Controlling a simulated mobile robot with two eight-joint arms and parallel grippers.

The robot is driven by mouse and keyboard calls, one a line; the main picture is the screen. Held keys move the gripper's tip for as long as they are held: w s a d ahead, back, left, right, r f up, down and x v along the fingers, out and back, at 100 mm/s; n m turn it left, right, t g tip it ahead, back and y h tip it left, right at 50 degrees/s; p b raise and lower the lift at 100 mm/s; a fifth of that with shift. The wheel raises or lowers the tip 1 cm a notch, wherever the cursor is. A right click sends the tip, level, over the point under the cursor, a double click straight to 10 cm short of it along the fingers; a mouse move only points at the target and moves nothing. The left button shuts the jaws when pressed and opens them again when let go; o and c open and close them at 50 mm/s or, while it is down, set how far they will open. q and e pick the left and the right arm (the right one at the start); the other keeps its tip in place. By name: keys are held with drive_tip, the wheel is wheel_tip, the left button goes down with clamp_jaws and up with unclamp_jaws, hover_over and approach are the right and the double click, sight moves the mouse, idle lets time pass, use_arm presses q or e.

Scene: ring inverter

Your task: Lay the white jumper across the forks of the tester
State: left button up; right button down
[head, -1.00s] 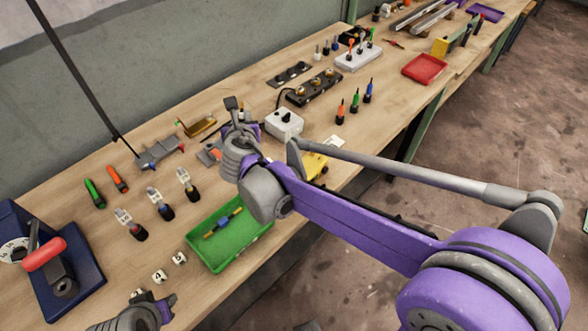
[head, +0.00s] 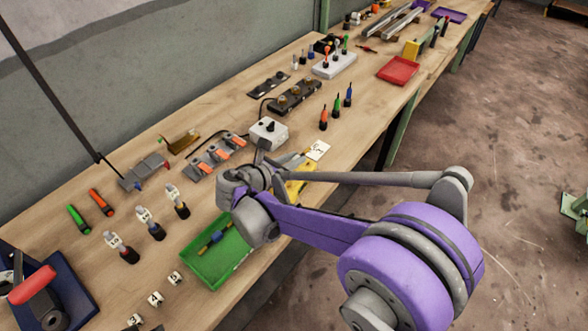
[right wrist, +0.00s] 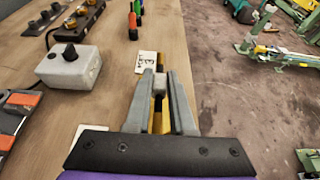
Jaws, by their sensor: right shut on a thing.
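My right gripper (right wrist: 163,88) is shut on a small pale piece (right wrist: 160,82), which looks like the white jumper; the fingers hide most of it. In the head view my right gripper (head: 292,160) is over a yellow object (head: 302,182) near the bench's front edge. The yellow object also shows between and below the fingers in the right wrist view (right wrist: 157,122). It may be the tester, but its forks cannot be made out. I cannot tell if the pale piece touches it. My left gripper is not in view.
A white card marked 3 (head: 318,150) lies just beyond the fingertips. A white box with a black knob (head: 268,132), grey blocks with orange levers (head: 215,155) and a green tray (head: 215,255) are nearby. The bench drops to open floor on the right.

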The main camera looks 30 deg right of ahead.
sight(294, 175)
drive_tip(key=shift+f, duration=1.9)
drive_tip(key=shift+f+b, duration=0.2)
drive_tip(key=shift+b, duration=0.1)
drive_tip(key=c, duration=0.8)
unclamp_jaws()
drive_tip(key=shift+o, duration=0.2)
